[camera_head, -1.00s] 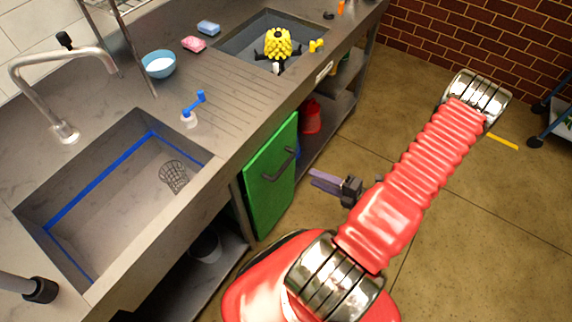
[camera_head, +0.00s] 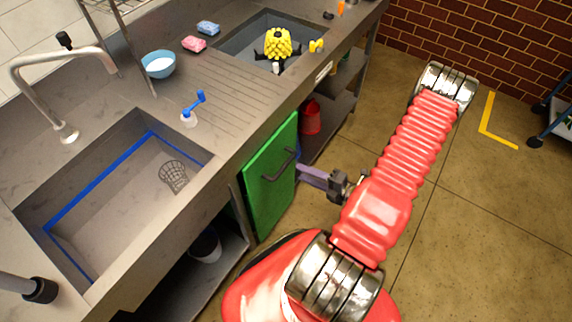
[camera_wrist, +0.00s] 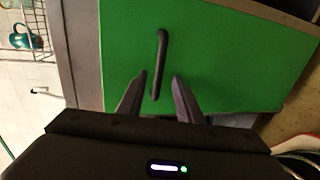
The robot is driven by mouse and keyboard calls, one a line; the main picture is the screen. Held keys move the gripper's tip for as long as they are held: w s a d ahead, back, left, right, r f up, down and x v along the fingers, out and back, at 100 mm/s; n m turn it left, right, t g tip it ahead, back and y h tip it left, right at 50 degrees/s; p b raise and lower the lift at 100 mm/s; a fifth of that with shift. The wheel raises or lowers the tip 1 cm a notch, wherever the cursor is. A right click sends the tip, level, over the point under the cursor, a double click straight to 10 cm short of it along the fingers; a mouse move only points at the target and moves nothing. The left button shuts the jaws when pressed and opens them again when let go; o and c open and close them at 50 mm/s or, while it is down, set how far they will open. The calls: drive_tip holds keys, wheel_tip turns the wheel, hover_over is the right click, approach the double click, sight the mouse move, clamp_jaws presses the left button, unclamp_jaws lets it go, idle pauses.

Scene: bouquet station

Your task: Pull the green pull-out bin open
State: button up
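The green pull-out bin (camera_head: 268,190) sits under the counter, its front flush with the cabinet as far as I can see. A dark bar handle (camera_head: 283,166) is on its front. In the wrist view the green front (camera_wrist: 225,55) fills the middle, and the handle (camera_wrist: 160,60) stands upright in the picture. My gripper (camera_head: 304,172) is close in front of the handle. In the wrist view my gripper (camera_wrist: 158,78) is open, with one finger on each side of the handle's lower end; I cannot tell whether they touch it.
The counter (camera_head: 225,110) with two sinks runs above the bin. A lower shelf (camera_head: 215,262) with a bucket (camera_head: 205,246) is to the left, and a red container (camera_head: 310,117) stands on the right shelf. The floor (camera_head: 450,220) to the right is clear.

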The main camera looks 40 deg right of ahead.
sight(286, 166)
drive_tip(key=shift+x, duration=4.4)
drive_tip(key=shift+c, duration=0.4)
clamp_jaws()
drive_tip(key=shift+d, duration=0.25)
drive_tip(key=shift+a, duration=0.2)
drive_tip(key=shift+s+f, duration=0.1)
drive_tip(key=shift+s, duration=0.1)
